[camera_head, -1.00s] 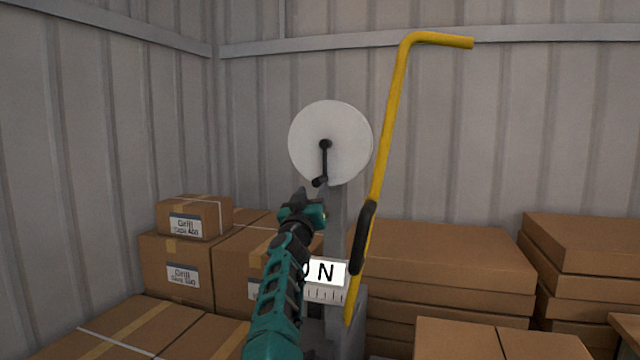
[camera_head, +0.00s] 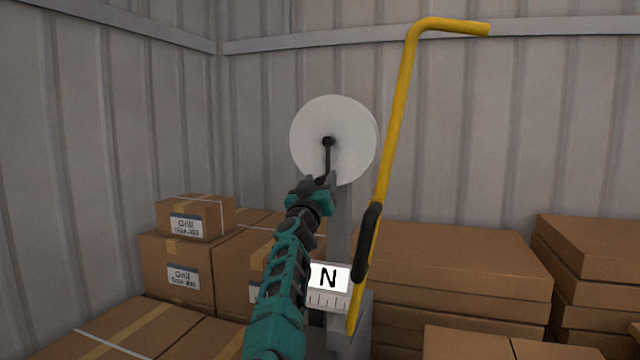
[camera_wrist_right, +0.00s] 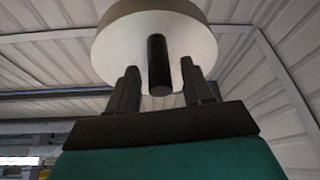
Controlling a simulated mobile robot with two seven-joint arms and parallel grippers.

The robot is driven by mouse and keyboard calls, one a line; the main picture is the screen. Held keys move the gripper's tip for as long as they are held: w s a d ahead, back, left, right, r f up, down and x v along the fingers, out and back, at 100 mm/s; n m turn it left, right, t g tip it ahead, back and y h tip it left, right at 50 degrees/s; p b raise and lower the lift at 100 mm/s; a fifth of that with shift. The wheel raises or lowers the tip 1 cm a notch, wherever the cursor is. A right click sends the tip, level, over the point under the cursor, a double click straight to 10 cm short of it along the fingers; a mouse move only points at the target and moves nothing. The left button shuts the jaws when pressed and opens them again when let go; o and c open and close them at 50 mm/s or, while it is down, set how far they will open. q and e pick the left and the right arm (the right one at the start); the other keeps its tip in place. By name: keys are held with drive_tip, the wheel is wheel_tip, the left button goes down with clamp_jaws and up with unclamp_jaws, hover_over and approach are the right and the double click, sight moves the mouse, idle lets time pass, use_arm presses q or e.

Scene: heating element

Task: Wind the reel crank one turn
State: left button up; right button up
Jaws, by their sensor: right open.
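The white round reel (camera_head: 309,140) stands on a grey post against the back wall. Its black crank arm (camera_head: 328,158) hangs down from the hub, and my right gripper hides the crank's handle in the head view. In the right wrist view the black handle (camera_wrist_right: 158,64) points toward me between the two fingers, with a gap on each side. My right gripper (camera_head: 318,183) is open around the handle; it also shows in the right wrist view (camera_wrist_right: 160,92). My left gripper is not in view.
A yellow bent bar (camera_head: 397,125) with a black grip (camera_head: 367,243) rises just right of the post. A white sign with an N (camera_head: 328,277) sits low on the post. Cardboard boxes (camera_head: 450,265) are stacked on both sides. The air left of the reel is clear.

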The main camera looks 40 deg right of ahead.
clamp_jaws()
idle(0.3)
idle(0.3)
